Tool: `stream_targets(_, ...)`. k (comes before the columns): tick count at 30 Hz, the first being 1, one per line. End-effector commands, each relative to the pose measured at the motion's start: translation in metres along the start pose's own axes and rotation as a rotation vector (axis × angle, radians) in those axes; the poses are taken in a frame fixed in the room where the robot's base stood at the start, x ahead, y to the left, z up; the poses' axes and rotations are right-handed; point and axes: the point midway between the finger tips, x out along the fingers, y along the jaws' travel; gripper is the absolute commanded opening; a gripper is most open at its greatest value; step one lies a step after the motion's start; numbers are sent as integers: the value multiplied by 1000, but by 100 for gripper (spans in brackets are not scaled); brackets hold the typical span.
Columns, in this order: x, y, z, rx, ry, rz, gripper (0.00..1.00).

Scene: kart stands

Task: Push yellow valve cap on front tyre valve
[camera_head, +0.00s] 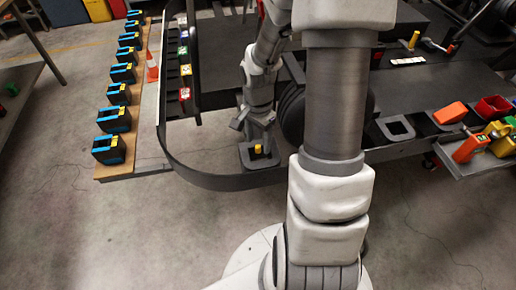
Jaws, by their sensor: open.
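A small yellow piece (258,149), likely the valve cap, stands in a grey square holder (246,162) at the kart's near edge. My gripper (254,127) is open and just above the yellow piece, pointing down. I cannot tell whether its fingers touch the piece. A black tyre (291,118) is to the right of the gripper, partly hidden behind my arm. The tyre valve is not visible. Another yellow piece (413,40) stands upright on the dark surface at the upper right.
A dark curved bumper (205,178) runs around the kart's left end. A bench (150,165) with several black and blue boxes and an orange cone (152,66) are at left. A side tray (478,163) holds an orange tool (470,147). Open floor lies in front.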

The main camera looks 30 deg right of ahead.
Motion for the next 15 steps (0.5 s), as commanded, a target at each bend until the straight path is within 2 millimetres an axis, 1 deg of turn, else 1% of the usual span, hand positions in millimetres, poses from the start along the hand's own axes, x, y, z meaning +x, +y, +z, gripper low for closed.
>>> stream_targets(1,7,0,0,-2,-1,2,64)
stream_targets(3,11,0,0,-1,-1,1,64)
stream_targets(10,12,0,0,0,0,0,64)
stream_targets(11,12,0,0,0,0,0,62)
stream_targets(15,12,0,0,0,0,0,37)
